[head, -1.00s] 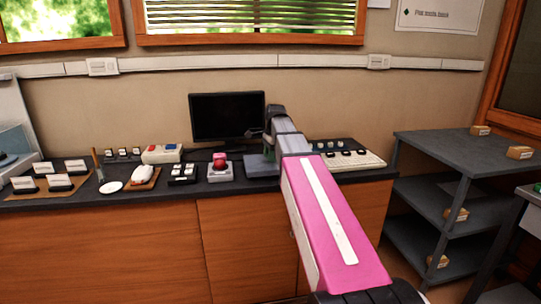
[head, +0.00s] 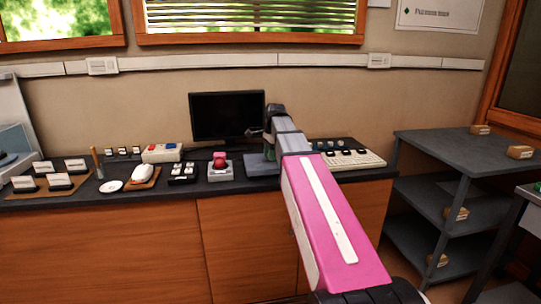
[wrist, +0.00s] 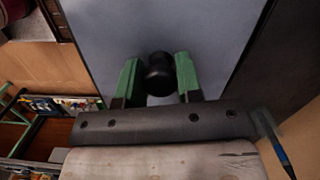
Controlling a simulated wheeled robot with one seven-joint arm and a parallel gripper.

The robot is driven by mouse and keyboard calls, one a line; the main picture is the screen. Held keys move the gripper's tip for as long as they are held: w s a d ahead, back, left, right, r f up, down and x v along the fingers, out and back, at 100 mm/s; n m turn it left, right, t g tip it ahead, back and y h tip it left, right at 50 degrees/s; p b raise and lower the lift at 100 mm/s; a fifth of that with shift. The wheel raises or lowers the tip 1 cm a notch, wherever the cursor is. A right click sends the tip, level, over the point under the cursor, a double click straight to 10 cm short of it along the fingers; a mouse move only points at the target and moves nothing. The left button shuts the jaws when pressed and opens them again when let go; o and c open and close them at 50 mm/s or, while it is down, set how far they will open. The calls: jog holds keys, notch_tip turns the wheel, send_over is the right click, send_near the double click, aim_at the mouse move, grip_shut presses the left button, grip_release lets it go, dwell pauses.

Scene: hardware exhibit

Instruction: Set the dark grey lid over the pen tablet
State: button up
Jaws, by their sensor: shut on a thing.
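The lid (wrist: 215,50) is a flat grey, bluish-looking plate with a round black knob (wrist: 160,85) in the wrist view. My gripper (wrist: 159,78) has its two green fingers shut on the knob, one on each side. In the head view the lid (head: 259,166) shows as a grey shape at the counter, right of the red button box and partly behind my arm. I cannot tell whether it touches the counter. The pen tablet is not visible; the lid or my arm may hide it. A thin blue-tipped pen-like thing (wrist: 287,165) shows at the wrist view's lower right.
A black monitor (head: 227,116) stands behind the lid. A red button box (head: 220,171) is close on the left, and a pale keyboard (head: 360,159) and a dark knob panel (head: 336,146) are on the right. The dark counter (head: 110,203) carries several more items farther left.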

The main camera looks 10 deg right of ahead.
jog(key=shift+f, duration=0.95)
dwell(0.9)
jog(key=o, duration=1.6)
jog(key=shift+c, duration=0.2)
jog(key=shift+r, duration=0.15)
jog(key=shift+r, duration=3.4)
jog(key=shift+s, duration=0.1)
